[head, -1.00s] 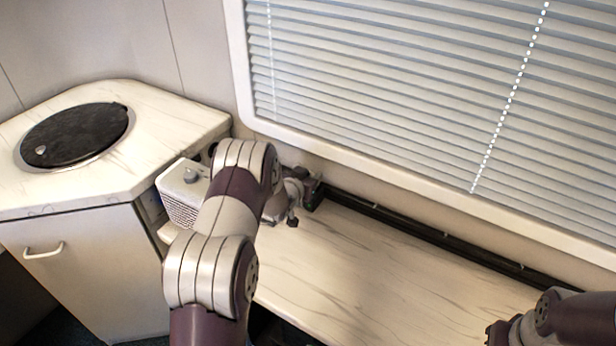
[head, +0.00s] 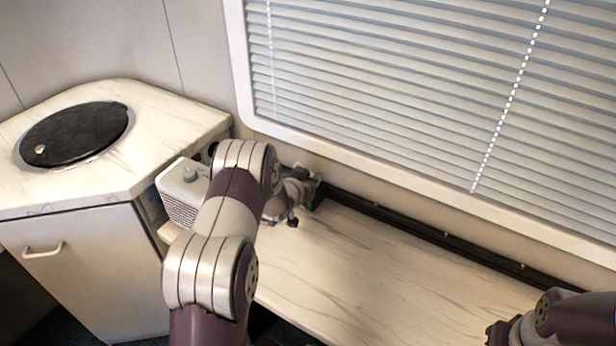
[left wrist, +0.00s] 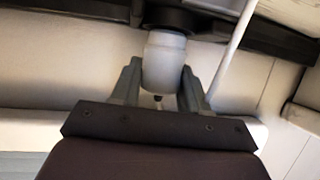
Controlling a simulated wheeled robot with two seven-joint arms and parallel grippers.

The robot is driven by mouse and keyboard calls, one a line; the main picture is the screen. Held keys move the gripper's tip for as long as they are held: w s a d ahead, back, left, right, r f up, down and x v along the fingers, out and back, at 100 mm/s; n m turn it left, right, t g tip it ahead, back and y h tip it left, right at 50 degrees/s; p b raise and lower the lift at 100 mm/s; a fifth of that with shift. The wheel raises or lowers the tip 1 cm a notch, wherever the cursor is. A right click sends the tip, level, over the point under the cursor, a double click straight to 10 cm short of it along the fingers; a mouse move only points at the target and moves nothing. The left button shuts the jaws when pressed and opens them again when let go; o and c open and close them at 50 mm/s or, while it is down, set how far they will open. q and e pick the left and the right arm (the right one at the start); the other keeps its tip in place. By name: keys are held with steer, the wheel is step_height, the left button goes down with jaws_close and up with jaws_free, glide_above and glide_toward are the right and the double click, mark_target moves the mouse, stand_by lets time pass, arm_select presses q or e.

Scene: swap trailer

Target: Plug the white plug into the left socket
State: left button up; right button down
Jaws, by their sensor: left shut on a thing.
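In the left wrist view, my left gripper (left wrist: 159,72) is shut on the white plug (left wrist: 164,57), one finger on each side of it. The plug's far end meets a dark round fitting (left wrist: 169,16), which looks like a socket. I cannot tell how deep the plug sits, or whether this is the left socket. In the head view my left arm reaches to the back left of the counter and hides the plug and fingertips. My right gripper (head: 497,334) is at the bottom right edge, its fingers barely visible.
The marbled counter (head: 345,265) is clear between my arms. A black rail (head: 440,238) runs along its back under the window blind (head: 400,80). A white box with a knob (head: 184,190) stands left of my arm, beside the corner cabinet (head: 90,265) with a round black lid (head: 75,133).

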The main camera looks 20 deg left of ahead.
arm_select(q)
steer(key=shift+f+b, duration=0.6)
steer(key=shift+f, duration=0.2)
steer(key=o, duration=1.1)
steer(key=v, duration=1.2)
steer(key=shift+s+r+p, duration=0.1)
steer(key=shift+s+p, duration=0.2)
steer(key=shift+s, duration=0.05)
